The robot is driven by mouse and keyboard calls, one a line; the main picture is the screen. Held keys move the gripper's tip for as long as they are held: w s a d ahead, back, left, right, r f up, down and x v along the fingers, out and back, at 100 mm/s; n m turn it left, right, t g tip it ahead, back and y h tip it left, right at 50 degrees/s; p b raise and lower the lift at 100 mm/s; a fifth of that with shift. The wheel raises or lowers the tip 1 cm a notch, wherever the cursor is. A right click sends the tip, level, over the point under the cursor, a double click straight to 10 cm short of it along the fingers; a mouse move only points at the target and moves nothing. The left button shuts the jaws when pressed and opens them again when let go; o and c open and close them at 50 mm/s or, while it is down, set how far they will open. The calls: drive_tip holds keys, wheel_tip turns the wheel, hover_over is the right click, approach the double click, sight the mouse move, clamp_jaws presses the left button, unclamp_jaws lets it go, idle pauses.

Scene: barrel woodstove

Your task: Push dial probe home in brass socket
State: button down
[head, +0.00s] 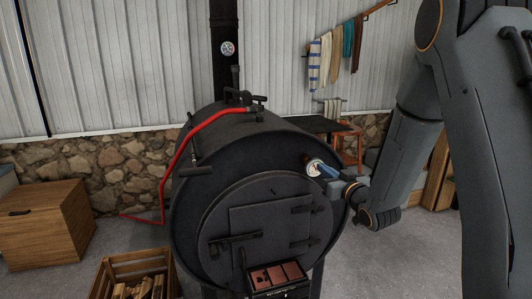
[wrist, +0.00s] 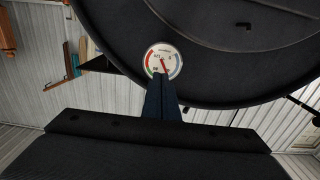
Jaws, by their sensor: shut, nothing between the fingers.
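The dial (head: 314,167) is a round white gauge with coloured bands, on the upper right of the stove's black front. It also shows in the wrist view (wrist: 161,61), face toward the camera. My gripper (head: 329,172) is shut and empty, with its tips at the lower right of the dial. In the wrist view the closed fingertips (wrist: 161,80) meet the dial's lower edge; I cannot tell whether they touch it.
The barrel stove (head: 200,235) has a front door (head: 270,225) with a latch and hinges. A red hose (head: 190,145) runs down its left side. A second gauge (head: 227,48) is on the flue pipe. A wooden crate (head: 135,265) and a wooden box (head: 45,225) stand at left.

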drive_tip(key=shift+b+x, duration=0.3)
drive_tip(key=shift+x, duration=0.7)
drive_tip(key=p+v, duration=0.1)
drive_tip(key=v, duration=0.5)
idle(0.6)
drive_tip(key=shift+d, duration=0.1)
drive_tip(key=b+v, duration=0.1)
drive_tip(key=v, duration=0.6)
drive_tip(key=s+d+f+m+g+h, duration=0.1)
drive_tip(key=s+f+m+g+h, duration=0.1)
drive_tip(key=s+f+g+h, duration=0.6)
drive_tip(key=s+a+f+g+y, duration=0.1)
drive_tip(key=s+g, duration=0.3)
drive_tip(key=s, duration=0.5)
drive_tip(key=s+a+f+m+g+y, duration=0.1)
drive_tip(key=s+g, duration=0.4)
drive_tip(key=s, duration=0.5)
drive_tip(key=shift+s+a+f+m, duration=0.25)
drive_tip(key=shift+a+f, duration=0.4)
drive_tip(key=shift+a, duration=0.45)
